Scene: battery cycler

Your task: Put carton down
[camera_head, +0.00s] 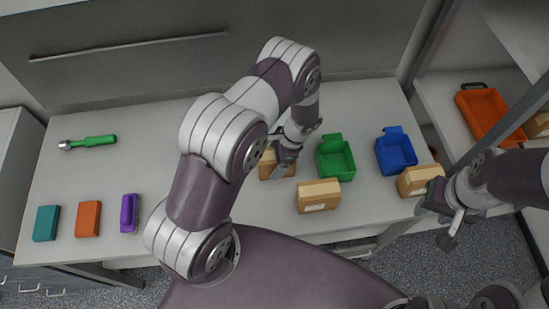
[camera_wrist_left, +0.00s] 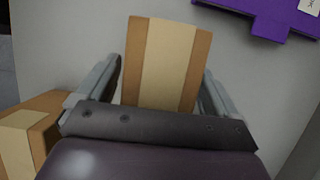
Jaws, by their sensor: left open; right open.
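A brown carton with a pale tape stripe (camera_head: 268,166) stands on the table, partly hidden by my left gripper (camera_head: 285,160). In the left wrist view this carton (camera_wrist_left: 165,60) is between the two spread fingers of my left gripper (camera_wrist_left: 158,80). The fingers are open, with a narrow gap on each side of it. A second carton (camera_head: 318,196) stands to its right on the table and may be the one at lower left in the wrist view (camera_wrist_left: 25,130). A third carton (camera_head: 420,180) is at the table's right end, beside my open right gripper (camera_head: 445,220).
A green bin (camera_head: 335,160) and a blue bin (camera_head: 396,152) stand right of the first carton. Purple (camera_head: 129,213), orange (camera_head: 88,219) and teal (camera_head: 46,223) items lie at left. A green-handled tool (camera_head: 90,142) lies behind them. An orange bin (camera_head: 482,108) is on the right shelf.

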